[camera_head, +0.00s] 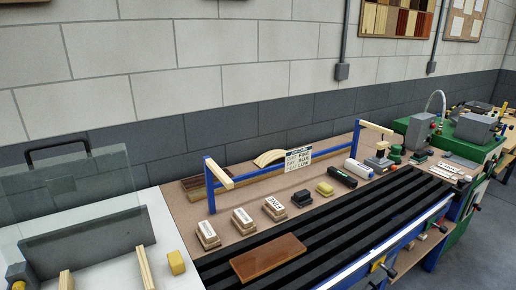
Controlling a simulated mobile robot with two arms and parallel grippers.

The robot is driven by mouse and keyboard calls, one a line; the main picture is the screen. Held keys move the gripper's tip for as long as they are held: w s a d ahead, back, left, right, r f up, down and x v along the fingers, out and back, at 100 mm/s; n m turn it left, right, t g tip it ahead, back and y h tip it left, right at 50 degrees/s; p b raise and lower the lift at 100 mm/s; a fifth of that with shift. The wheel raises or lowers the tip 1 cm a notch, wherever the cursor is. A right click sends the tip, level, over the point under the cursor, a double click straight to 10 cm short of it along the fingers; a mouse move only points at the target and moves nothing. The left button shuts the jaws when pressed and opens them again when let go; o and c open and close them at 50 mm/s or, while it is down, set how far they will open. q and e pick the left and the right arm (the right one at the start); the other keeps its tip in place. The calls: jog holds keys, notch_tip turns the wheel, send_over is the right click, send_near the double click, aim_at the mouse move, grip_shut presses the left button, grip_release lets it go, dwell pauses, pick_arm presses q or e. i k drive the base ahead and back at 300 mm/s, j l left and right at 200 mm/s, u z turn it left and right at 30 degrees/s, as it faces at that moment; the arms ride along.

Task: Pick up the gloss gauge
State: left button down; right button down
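I cannot tell for certain which object is the gloss gauge. A long dark block (343,177) lies on the brown bench top, behind the black slats and right of the yellow block. A smaller black block (301,198) lies to its left, next to the labelled blocks. Both are small in the picture and their details do not show. Neither of my grippers is in view.
A reddish-brown wood panel (268,258) lies on the black slats (350,228). Several labelled blocks, a yellow block (324,188) and a white cylinder (359,168) stand behind them. A blue frame (284,167) with a sign rises at the back. Green machinery (470,140) stands at right.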

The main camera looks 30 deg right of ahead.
aim_at(363, 171)
jog(key=z, duration=1.85)
jog(key=i+l+u, duration=0.2)
jog(key=u, duration=0.2)
jog(key=i+l+u, duration=0.1)
jog(key=l+u, duration=0.25)
jog(key=i+l+u, duration=0.1)
jog(key=l, duration=0.25)
jog(key=i+l, duration=0.2)
jog(key=l, duration=0.15)
jog(key=i+l+u, duration=0.15)
jog(key=l, duration=0.25)
jog(key=i+l, duration=0.1)
jog(key=l, duration=0.25)
jog(key=i+l+u, duration=0.15)
jog(key=l, duration=0.25)
jog(key=i+l+u, duration=0.1)
jog(key=l, duration=0.3)
